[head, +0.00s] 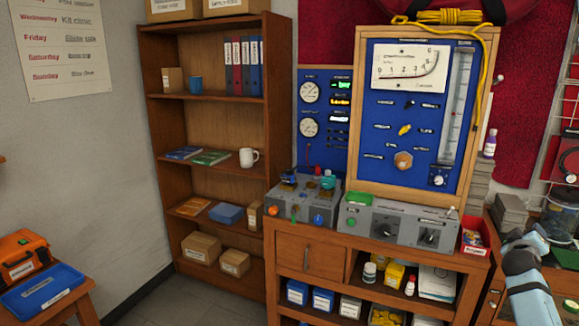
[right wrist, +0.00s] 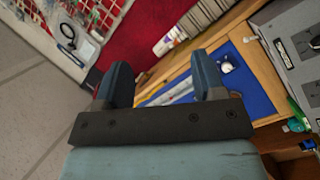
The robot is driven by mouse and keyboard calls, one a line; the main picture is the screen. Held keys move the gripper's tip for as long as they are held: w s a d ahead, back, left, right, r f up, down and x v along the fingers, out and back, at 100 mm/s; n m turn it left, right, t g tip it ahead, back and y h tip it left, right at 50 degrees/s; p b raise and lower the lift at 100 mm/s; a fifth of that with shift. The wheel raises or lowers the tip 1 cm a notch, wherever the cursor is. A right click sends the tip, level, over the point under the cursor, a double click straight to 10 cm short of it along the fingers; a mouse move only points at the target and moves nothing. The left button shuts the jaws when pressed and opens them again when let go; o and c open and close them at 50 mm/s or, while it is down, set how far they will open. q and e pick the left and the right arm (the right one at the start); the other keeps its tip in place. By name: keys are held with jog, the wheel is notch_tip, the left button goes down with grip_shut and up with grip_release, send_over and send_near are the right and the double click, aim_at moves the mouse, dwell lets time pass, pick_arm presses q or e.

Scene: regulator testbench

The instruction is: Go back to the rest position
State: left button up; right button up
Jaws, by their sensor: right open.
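My right arm comes in at the lower right of the head view, in front of the side bench. In the right wrist view my right gripper (right wrist: 163,78) has its two blue-grey fingers spread apart with nothing between them. The regulator testbench, with its blue gauge panel (head: 385,150) in a wooden frame, stands in the head view to the left of that arm. The panel also shows, tilted, beyond the fingers in the right wrist view (right wrist: 254,85). My left gripper is in neither view.
A wooden cabinet (head: 352,252) carries the testbench and grey control boxes (head: 398,224). A bookshelf (head: 275,100) stands to its left. An orange case (head: 25,258) and a blue tray (head: 42,290) are at the lower left. Bare floor shows between them.

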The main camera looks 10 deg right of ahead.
jog(key=s+d+r+h, duration=0.3)
jog(key=s+d+r, duration=0.1)
jog(key=d+r, duration=0.65)
jog(key=s+a+f+n+t+y, duration=0.2)
jog(key=a+f+n+y, duration=0.25)
jog(key=a+f, duration=0.75)
jog(key=s+a+f+n+t+y, duration=0.1)
jog(key=s+a+f+n+y, duration=0.15)
jog(key=a+f+y, duration=0.7)
jog(key=s+a+f+n+g+y, duration=0.1)
jog(key=s+a+f, duration=0.3)
jog(key=a+f, duration=0.35)
jog(key=s+a+f+n, duration=0.1)
jog(key=s+a+f, duration=0.45)
jog(key=f, duration=0.25)
jog(key=s+a+f+m+g+y, duration=0.1)
jog(key=s+a+f+g+y, duration=0.35)
jog(key=s+a, duration=1.05)
jog(key=a+f+m+t, duration=0.1)
jog(key=a+m+t, duration=0.3)
jog(key=a, duration=0.8)
notch_tip(320, 180, up, 8)
jog(key=m+g+p, duration=0.1)
jog(key=p, duration=0.7)
jog(key=shift+w+d, duration=0.2)
jog(key=shift+d, duration=0.2)
